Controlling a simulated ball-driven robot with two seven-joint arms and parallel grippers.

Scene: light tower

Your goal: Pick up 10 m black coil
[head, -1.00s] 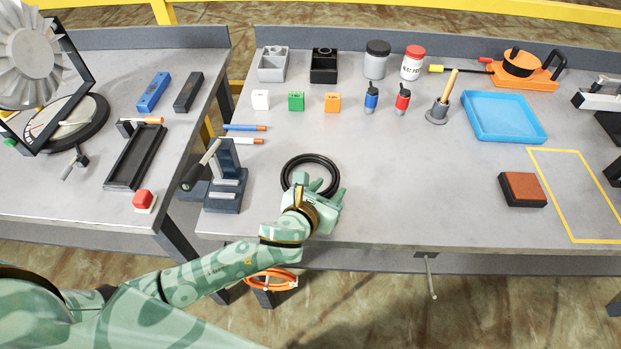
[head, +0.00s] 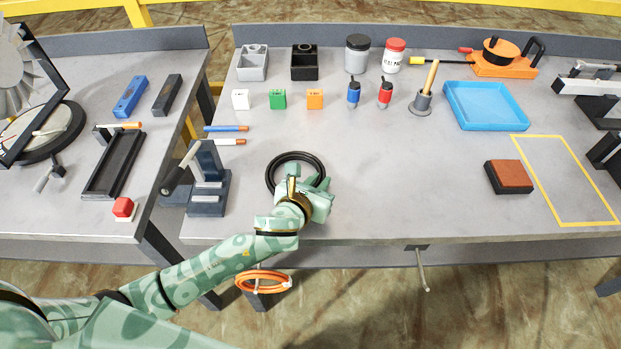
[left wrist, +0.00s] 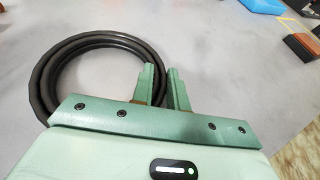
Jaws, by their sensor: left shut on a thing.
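The black coil (head: 284,157) is a ring of black cable on the grey workbench, near its front left part. My left gripper (head: 308,175) is at the near right side of the ring, with its fingers shut on the cable. In the left wrist view the black coil (left wrist: 52,60) fills the left half, and its right side runs to the green fingers of my left gripper (left wrist: 164,75). The part of the cable between the fingers is mostly hidden. The coil looks flat, at or very close to the bench top. My right gripper is not in view.
A dark blue stand (head: 208,180) with a lever is left of the coil. Blue and red bottles (head: 385,95) and small coloured boxes stand behind. A brown block (head: 509,176) and blue tray (head: 486,106) are to the right. The bench between is clear.

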